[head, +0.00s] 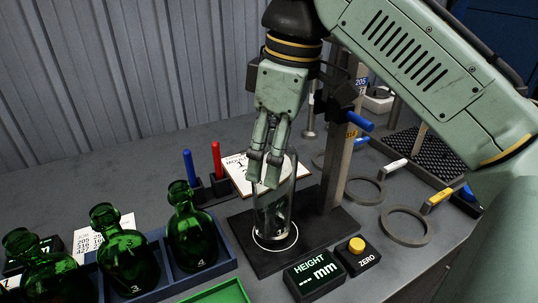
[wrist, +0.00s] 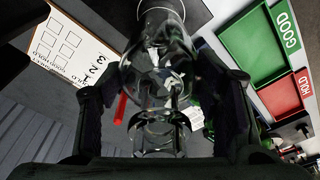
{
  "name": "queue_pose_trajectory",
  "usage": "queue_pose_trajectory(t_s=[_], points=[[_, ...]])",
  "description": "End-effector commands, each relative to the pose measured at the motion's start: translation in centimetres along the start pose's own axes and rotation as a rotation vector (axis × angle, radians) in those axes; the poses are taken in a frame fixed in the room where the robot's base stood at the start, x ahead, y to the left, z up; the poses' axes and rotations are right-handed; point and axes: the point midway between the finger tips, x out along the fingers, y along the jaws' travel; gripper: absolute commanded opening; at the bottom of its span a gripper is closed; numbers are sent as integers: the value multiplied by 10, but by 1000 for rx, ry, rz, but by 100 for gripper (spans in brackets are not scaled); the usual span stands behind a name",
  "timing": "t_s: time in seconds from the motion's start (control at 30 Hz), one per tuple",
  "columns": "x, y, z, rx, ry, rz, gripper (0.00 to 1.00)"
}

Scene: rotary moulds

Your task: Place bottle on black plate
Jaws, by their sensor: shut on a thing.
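A clear glass bottle (head: 272,212) stands upright above the black plate (head: 322,220), its base over the white ring. I cannot tell whether it touches the plate. My gripper (head: 265,172) points down and is shut on the upper part of the bottle. The wrist view shows the glass (wrist: 160,75) between the two dark fingers of my gripper (wrist: 165,125). The fingers partly hide the bottle's top.
A post (head: 342,150) rises from the plate's back right. A height display (head: 315,273) and zero button box (head: 357,253) stand in front. Green bottles (head: 192,232) sit in a blue rack at left. A clipboard (head: 238,172) lies behind. Grey rings (head: 406,226) lie at right.

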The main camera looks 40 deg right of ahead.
Motion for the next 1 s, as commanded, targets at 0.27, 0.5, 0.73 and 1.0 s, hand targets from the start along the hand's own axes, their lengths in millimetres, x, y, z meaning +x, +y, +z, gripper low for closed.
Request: queue_pose_trajectory(t_s=[0.27,0.5,0.73,1.0], points=[[1,0,0,-2,2,0,0],[2,0,0,-1,0,-1,71],[2,0,0,-1,0,-1,78],[0,0,0,0,-1,1,78]])
